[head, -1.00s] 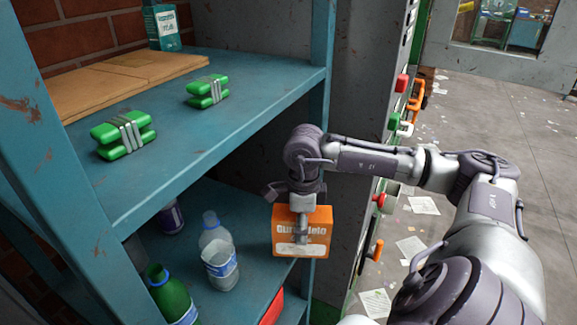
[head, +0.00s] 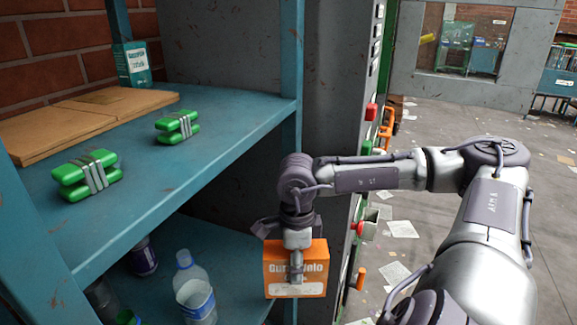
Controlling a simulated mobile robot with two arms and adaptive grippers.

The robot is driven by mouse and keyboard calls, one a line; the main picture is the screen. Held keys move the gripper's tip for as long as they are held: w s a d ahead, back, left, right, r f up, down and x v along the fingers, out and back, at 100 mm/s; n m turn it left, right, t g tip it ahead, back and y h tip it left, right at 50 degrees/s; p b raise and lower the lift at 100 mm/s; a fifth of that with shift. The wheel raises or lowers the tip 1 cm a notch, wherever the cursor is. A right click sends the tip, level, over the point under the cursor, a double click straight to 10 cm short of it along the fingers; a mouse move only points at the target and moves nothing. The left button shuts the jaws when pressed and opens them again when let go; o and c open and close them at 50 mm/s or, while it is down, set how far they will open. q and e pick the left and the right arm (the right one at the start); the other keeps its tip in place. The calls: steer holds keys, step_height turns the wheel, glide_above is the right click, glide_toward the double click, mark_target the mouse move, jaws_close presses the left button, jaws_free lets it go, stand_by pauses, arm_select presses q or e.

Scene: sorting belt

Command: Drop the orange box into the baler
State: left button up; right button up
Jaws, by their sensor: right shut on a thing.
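The orange box (head: 312,274) hangs in front of the blue shelf unit, near its right post. My right gripper (head: 296,268) is shut on it from above, with a finger across its printed front face. The other finger is hidden. A tall grey machine side (head: 338,110) with red and green buttons stands right behind the shelf post. It may be the baler, but I cannot tell, and no opening shows. My left gripper is not in view.
The blue shelf (head: 215,115) holds two green strapped bundles (head: 88,174), flattened cardboard (head: 80,122) and a teal box (head: 132,64). Bottles, one clear (head: 193,290), stand on the lower shelf. Open floor (head: 460,120) with scattered paper lies to the right.

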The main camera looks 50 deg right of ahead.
arm_select(q)
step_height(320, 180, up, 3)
steer(key=p, duration=0.3)
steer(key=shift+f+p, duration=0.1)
steer(key=shift+p, duration=0.2)
arm_select(e)
steer(key=s+d, duration=0.4)
steer(key=s, duration=0.9)
steer(key=s+d, duration=0.3)
steer(key=s, duration=1.1)
steer(key=shift+s+d, duration=0.2)
steer(key=shift+d, duration=0.15)
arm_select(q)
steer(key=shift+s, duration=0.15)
arm_select(e)
steer(key=shift+s, duration=0.1)
